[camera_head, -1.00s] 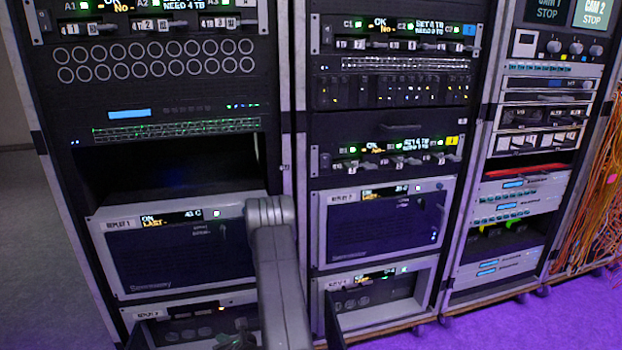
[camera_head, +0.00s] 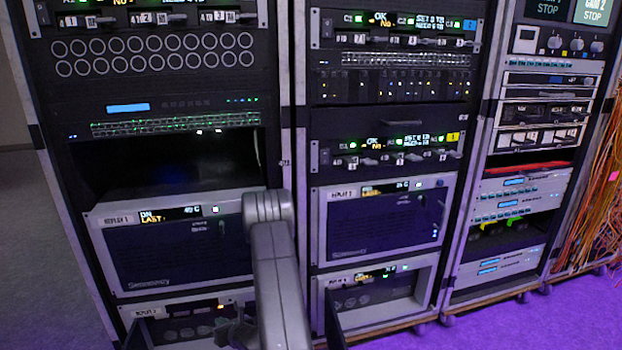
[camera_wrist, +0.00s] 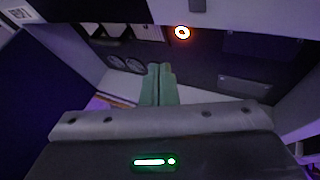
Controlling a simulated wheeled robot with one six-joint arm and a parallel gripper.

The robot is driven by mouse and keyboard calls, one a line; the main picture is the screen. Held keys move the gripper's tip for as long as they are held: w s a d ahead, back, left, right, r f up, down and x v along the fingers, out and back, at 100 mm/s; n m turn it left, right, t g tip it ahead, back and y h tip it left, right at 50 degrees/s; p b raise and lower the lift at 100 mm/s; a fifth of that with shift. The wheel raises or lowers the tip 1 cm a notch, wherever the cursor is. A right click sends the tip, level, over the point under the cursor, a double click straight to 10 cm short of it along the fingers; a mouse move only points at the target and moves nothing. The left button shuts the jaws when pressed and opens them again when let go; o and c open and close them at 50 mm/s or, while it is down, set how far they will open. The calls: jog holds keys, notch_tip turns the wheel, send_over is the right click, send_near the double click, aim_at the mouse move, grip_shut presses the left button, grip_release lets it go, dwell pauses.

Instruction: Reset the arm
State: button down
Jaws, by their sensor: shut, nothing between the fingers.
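My grey arm (camera_head: 275,270) rises in front of the left rack in the head view. My gripper (camera_wrist: 158,72) shows in the wrist view as two greenish fingers side by side, shut with nothing between them. They point into a dark bay (camera_wrist: 215,70) with round fan grilles (camera_wrist: 125,65) and a glowing orange-white ring (camera_wrist: 182,32). In the head view a dark part of my wrist shows low beside the arm, before the open lower-left unit (camera_head: 180,330). The fingertips cannot be made out there.
An open flap (camera_head: 334,318) stands out from the lower middle unit, close right of my arm. The left replay unit (camera_head: 180,245) is close behind the arm. Orange cables (camera_head: 600,200) hang at the far right. Purple floor (camera_head: 540,325) is clear at lower right.

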jog(key=p, duration=0.3)
jog(key=shift+r+p, duration=0.25)
jog(key=shift+p, duration=0.15)
